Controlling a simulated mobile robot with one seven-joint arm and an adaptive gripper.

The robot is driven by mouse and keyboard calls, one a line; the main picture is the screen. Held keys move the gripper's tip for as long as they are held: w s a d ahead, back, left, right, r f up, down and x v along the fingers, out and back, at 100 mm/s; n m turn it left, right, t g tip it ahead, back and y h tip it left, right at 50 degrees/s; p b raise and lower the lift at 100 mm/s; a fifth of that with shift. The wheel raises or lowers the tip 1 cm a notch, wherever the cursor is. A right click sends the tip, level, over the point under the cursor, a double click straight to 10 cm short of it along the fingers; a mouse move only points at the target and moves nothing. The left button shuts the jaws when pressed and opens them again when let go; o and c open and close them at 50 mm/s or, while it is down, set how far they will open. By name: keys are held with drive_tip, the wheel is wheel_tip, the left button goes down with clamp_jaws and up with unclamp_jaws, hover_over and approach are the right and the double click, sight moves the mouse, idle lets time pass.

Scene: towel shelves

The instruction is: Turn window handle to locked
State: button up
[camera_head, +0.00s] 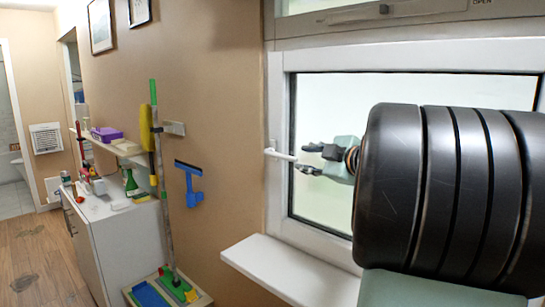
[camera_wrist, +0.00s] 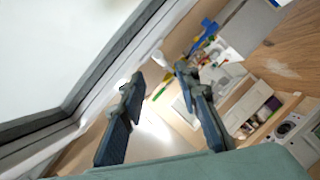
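The white window handle (camera_head: 279,154) is on the left side of the window frame (camera_head: 278,110). Its lever lies roughly level and points right, toward the glass. My gripper (camera_head: 301,158) is open, with its two dark fingers pointing left at the handle. The lever's free end is at the fingertips, roughly between their heights; I cannot tell whether they touch it. The wrist view shows the gripper (camera_wrist: 160,105) with its fingers spread and nothing clearly held. The handle is not clear in that view, where the window frame (camera_wrist: 82,122) runs diagonally at left.
A white sill (camera_head: 285,270) juts out below the window. A blue squeegee (camera_head: 191,185) hangs on the wall to the left. A white cabinet (camera_head: 120,240) with bottles and a broom (camera_head: 158,170) stand further left. An upper vent panel (camera_head: 400,12) is above the window.

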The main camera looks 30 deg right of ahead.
sight(290, 157)
drive_tip(key=x, duration=1)
drive_tip(key=shift+w+p, duration=0.25)
drive_tip(key=shift+p, duration=0.05)
clamp_jaws()
